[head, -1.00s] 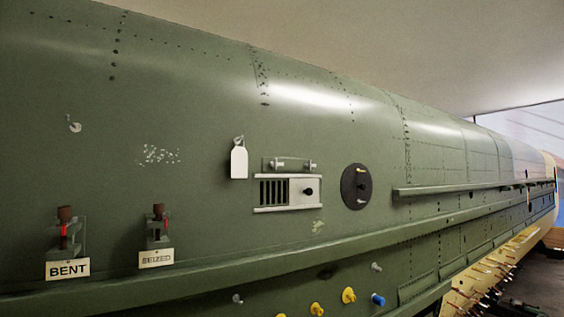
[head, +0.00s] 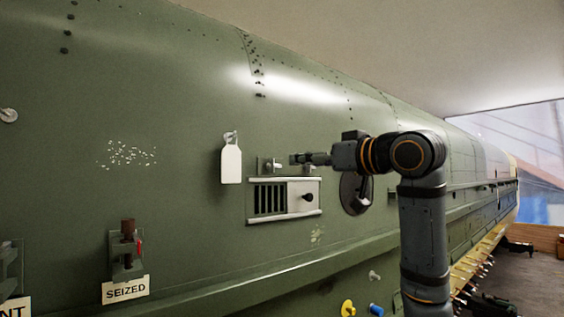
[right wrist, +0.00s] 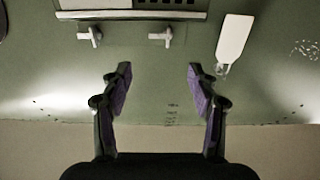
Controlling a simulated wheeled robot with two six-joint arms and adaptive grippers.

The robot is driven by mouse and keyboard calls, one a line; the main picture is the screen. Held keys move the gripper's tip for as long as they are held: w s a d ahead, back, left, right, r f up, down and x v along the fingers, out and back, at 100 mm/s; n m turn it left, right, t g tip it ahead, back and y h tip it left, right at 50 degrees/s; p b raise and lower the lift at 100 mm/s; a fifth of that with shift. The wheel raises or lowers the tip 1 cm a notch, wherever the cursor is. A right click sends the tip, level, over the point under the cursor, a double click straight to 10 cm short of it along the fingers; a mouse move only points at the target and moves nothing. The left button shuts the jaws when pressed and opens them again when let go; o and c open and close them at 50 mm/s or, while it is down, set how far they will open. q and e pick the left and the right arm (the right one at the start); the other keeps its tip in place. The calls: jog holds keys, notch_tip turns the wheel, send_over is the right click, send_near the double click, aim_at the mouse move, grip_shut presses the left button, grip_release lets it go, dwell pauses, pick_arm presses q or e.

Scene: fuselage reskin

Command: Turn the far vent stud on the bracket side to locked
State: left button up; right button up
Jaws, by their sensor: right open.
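The vent (head: 285,198) is a pale slotted panel with a black knob on the green fuselage side. Two small pale studs sit along its upper edge. The near stud (head: 269,165) shows in the head view; the far one is hidden behind my right gripper (head: 310,159). The right wrist view looks inverted and shows the far stud (right wrist: 89,37) at left and the near stud (right wrist: 161,38) at right. My right gripper (right wrist: 157,75) is open and empty there. Its fingers are apart from both studs, with the near stud roughly in line with the gap. My left gripper is out of view.
A white tag (head: 231,163) hangs left of the vent and also shows in the right wrist view (right wrist: 234,38). A dark round plate (head: 351,195) is partly behind my right arm. A clamp labelled SEIZED (head: 126,290) is lower left. A long ledge (head: 270,262) runs below the vent.

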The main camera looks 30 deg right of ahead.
jog(key=p, duration=0.2)
send_near(276, 165)
jog(key=w, duration=0.1)
jog(key=w+p, duration=0.1)
jog(key=w, duration=0.3)
jog(key=w+p, duration=0.1)
jog(key=w, duration=0.1)
jog(key=shift+w+a+r+p, duration=0.1)
jog(key=shift+w+a+p, duration=0.05)
jog(key=shift+a+p, duration=0.25)
jog(key=shift+c, duration=0.3)
jog(key=c, duration=1.1)
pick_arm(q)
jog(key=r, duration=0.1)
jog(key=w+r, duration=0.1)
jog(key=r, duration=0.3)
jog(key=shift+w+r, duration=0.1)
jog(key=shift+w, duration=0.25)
